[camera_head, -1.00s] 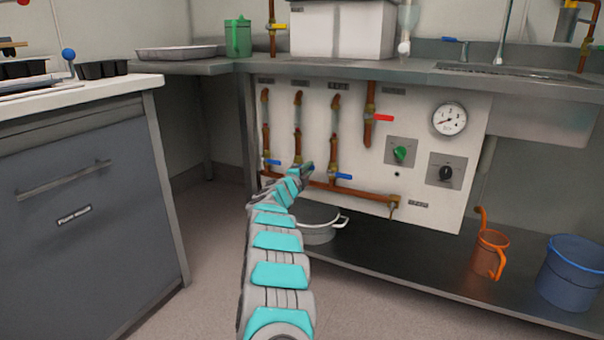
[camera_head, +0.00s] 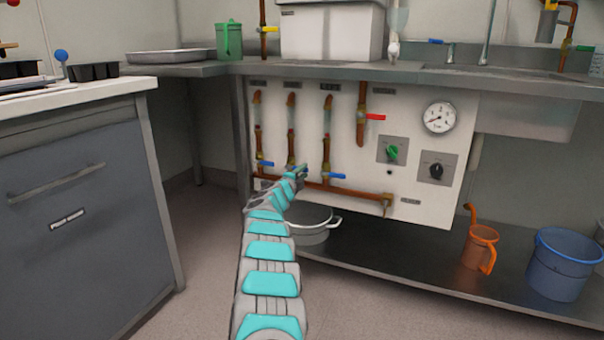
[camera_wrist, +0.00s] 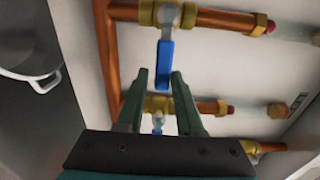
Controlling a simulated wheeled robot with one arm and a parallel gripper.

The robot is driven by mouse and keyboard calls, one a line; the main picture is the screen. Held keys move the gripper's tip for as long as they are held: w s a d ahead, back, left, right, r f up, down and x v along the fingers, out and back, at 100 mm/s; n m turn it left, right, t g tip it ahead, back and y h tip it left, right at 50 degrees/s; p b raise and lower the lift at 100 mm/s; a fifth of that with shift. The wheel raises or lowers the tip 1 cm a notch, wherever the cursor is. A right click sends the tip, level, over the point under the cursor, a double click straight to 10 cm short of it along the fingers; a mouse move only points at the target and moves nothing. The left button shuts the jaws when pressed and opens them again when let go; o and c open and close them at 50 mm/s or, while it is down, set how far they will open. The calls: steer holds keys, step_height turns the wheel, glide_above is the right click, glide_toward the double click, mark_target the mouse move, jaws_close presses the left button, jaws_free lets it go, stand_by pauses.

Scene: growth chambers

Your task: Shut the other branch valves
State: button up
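A white panel (camera_head: 349,100) under the counter carries three copper branch pipes with blue-handled valves. The left blue handle (camera_head: 265,163) and right blue handle (camera_head: 334,175) lie crosswise to their pipes. My gripper (camera_head: 300,169) is at the middle branch and largely hides its valve. In the wrist view my gripper (camera_wrist: 159,76) is open, with one blue handle (camera_wrist: 165,62) between its fingertips. That handle is crosswise to its pipe; I cannot tell whether the fingers touch it. Another blue handle (camera_wrist: 158,121) shows farther back between the fingers, partly hidden.
A red handle (camera_head: 375,117), pressure gauge (camera_head: 439,118), green knob (camera_head: 392,153) and black knob (camera_head: 436,171) are right of the branches. A pot (camera_head: 309,236), orange jug (camera_head: 480,248) and blue bucket (camera_head: 562,265) stand on the lower shelf. A grey cabinet (camera_head: 85,240) stands left.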

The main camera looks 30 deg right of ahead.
steer(key=shift+o, duration=1.2)
steer(key=v, duration=0.7)
steer(key=shift+s+a+b, duration=0.2)
steer(key=shift+a+b, duration=0.15)
